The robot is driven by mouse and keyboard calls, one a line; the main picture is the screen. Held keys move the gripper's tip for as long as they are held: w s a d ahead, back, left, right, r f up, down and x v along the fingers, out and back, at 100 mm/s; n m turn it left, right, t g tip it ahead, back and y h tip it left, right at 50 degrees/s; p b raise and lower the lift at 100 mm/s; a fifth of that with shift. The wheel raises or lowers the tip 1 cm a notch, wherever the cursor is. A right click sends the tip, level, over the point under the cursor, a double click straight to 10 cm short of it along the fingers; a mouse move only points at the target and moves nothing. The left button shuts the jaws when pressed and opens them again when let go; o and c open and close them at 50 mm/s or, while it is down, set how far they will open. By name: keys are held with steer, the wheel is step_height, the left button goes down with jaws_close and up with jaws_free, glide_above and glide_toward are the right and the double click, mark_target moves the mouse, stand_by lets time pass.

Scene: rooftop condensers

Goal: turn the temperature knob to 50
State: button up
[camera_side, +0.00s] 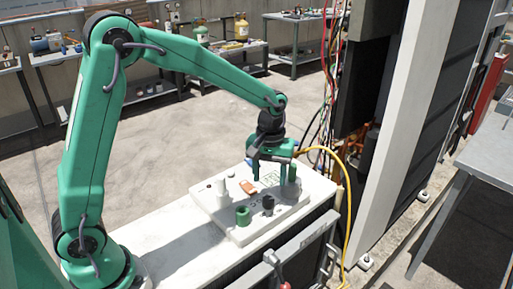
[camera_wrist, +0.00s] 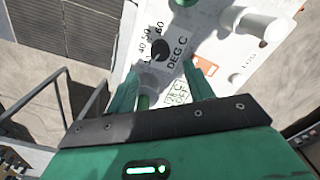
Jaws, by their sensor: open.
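The temperature knob (camera_wrist: 158,47) is black and round, with 40, 50, 60 and DEG C printed beside it on a white panel (camera_wrist: 205,45). Its pointer setting is too small to read surely. In the side view the black knob (camera_side: 268,203) stands on the panel (camera_side: 233,232), nearer the camera than my gripper (camera_side: 271,176). My gripper is open, fingers pointing down over the panel's far part. In the wrist view the knob lies just beyond the open fingertips (camera_wrist: 163,80), with no finger seen touching it.
A green knob (camera_side: 243,215), a white post (camera_side: 221,193) and an orange switch (camera_side: 248,187) stand on the same panel. The white post (camera_wrist: 250,24) also shows in the wrist view. A yellow hose (camera_side: 347,200) curves down right of the panel. The white top left of the panel is clear.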

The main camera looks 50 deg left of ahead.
mark_target(269, 199)
steer(key=shift+f, duration=3.85)
steer(key=c, duration=1)
